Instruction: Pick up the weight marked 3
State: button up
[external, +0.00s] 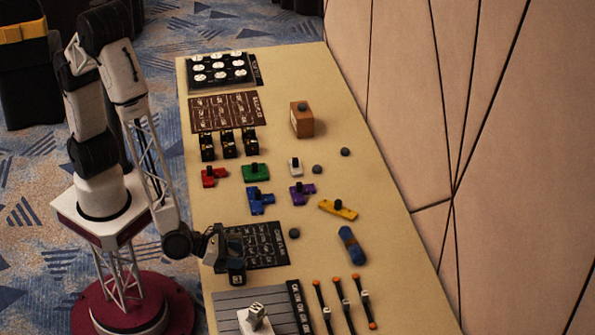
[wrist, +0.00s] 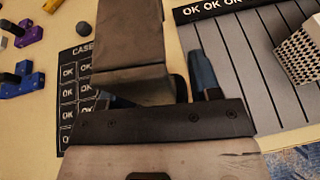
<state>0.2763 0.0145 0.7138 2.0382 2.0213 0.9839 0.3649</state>
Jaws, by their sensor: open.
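My gripper (external: 236,268) hangs low over the near edge of a black printed mat (external: 265,243), close to a grey slatted board. I cannot read a 3 on any object. A pale block with a dark mark (external: 257,313) stands on the grey board, to the near right of my gripper. Three black pieces with yellowish marks (external: 228,144) stand farther up the table; their markings are too small to read.
The grey board (external: 228,301) has a black OK strip. Coloured knobbed pieces, including a green one (external: 256,172) and a yellow one (external: 338,209), lie mid-table. A blue roll (external: 351,245) and orange-tipped rods (external: 344,304) lie right. A wall (external: 400,100) borders the table.

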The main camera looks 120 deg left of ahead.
dwell(0.3)
grip_shut()
dwell(1.3)
